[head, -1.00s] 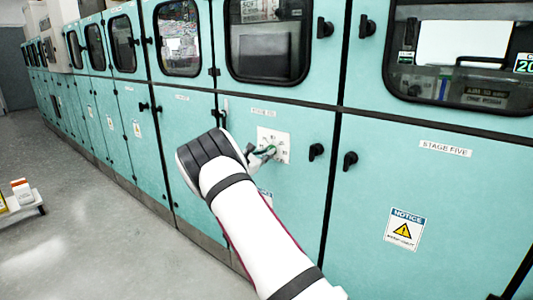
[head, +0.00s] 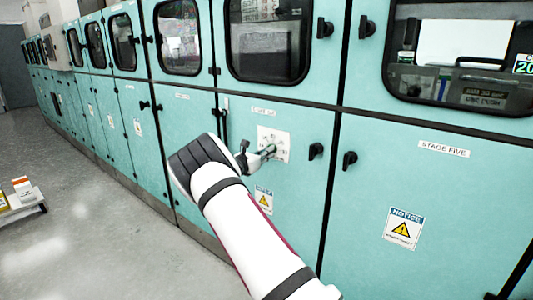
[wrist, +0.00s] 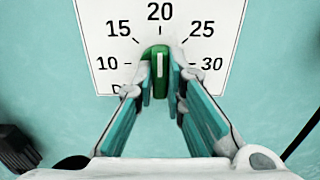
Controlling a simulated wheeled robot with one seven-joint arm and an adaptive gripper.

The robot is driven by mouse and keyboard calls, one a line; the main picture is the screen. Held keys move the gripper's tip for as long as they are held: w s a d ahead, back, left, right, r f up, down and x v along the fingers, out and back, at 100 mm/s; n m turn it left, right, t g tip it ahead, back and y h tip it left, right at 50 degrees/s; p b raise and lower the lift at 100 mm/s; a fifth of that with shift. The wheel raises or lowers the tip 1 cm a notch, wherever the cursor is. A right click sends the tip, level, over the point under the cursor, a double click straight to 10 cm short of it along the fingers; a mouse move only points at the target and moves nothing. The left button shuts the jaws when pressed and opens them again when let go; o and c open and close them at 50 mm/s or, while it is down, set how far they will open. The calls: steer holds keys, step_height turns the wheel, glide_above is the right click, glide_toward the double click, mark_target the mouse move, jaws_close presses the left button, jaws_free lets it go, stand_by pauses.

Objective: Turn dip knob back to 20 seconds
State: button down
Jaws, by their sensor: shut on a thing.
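The dip knob (wrist: 159,62) is green with a white pointer line, in the middle of a white dial plate (wrist: 105,25) marked 10, 15, 20, 25 and 30. Its pointer stands about straight up, towards the 20 mark. My gripper (wrist: 160,88) has one finger on each side of the knob and is shut on it. The lower part of the knob is partly hidden between the fingers. In the head view my gripper (head: 263,153) reaches the dial plate (head: 280,138) on a teal cabinet door; the knob's pointer is too small to read there.
Teal cabinets with windows run along the wall. Black door handles (head: 315,151) and (head: 349,160) stick out right of the dial. A yellow notice label (head: 263,199) is below it. A low cart (head: 30,200) stands at far left; the grey floor between is clear.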

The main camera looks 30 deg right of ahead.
steer(key=c, duration=1.6)
jaws_free()
steer(key=shift+c, duration=0.2)
steer(key=shift+a, duration=0.1)
steer(key=v, duration=1.2)
